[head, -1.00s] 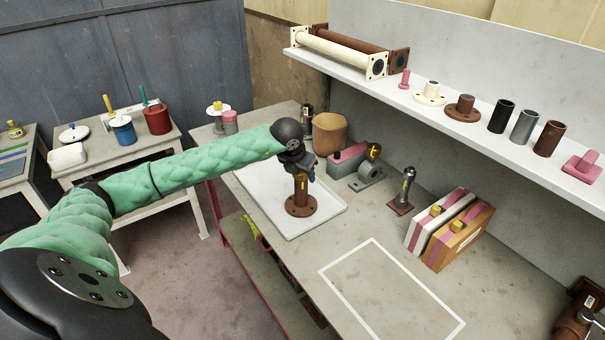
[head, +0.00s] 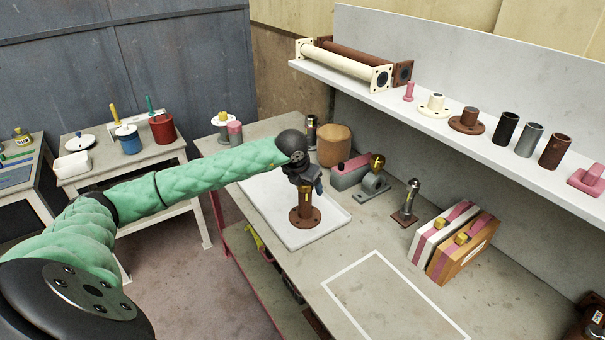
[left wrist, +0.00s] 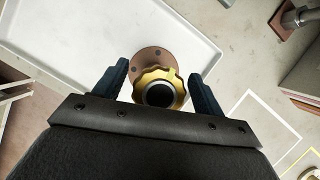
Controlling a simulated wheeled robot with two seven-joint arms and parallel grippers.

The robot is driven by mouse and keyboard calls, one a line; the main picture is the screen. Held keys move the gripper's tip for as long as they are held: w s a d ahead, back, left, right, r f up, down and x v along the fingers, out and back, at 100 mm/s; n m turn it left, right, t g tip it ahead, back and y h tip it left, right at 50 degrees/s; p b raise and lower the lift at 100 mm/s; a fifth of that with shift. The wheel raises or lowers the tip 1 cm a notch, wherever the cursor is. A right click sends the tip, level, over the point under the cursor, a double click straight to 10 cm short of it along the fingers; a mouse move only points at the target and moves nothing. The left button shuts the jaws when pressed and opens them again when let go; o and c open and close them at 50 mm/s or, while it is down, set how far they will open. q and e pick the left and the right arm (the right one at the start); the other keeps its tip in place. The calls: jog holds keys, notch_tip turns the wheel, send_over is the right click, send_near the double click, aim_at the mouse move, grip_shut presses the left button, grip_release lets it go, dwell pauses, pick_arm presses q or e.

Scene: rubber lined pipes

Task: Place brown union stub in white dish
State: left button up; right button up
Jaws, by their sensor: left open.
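The brown union stub (head: 304,217) stands upright on its round flange in the shallow white tray (head: 262,205) on the bench. In the left wrist view its gold ring (left wrist: 160,88) and dark bore face the camera, with the brown flange beyond. My left gripper (head: 307,186) is over the stub, pointing down. In the left wrist view the open left gripper (left wrist: 162,85) has one finger on each side of the gold ring, with gaps showing. The gripper hides the stub's top in the head view. My right gripper is not in view.
A small white dish (head: 71,166) is on the far left table. Grey and pink parts (head: 352,172), a dark metal fitting (head: 408,203) and two boxes (head: 455,245) stand right of the tray. A shelf (head: 440,118) of pipe parts overhangs behind. The white-outlined area (head: 390,300) is clear.

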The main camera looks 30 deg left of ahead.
pick_arm(q)
jog(key=shift+s+r, duration=0.1)
jog(key=shift+r, duration=0.15)
jog(key=b+v, duration=0.4)
jog(key=v, duration=0.7)
jog(key=shift+r, duration=0.25)
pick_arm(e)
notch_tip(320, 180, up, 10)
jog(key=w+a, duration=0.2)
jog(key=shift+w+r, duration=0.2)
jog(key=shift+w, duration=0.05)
pick_arm(q)
jog(key=shift+s, duration=0.15)
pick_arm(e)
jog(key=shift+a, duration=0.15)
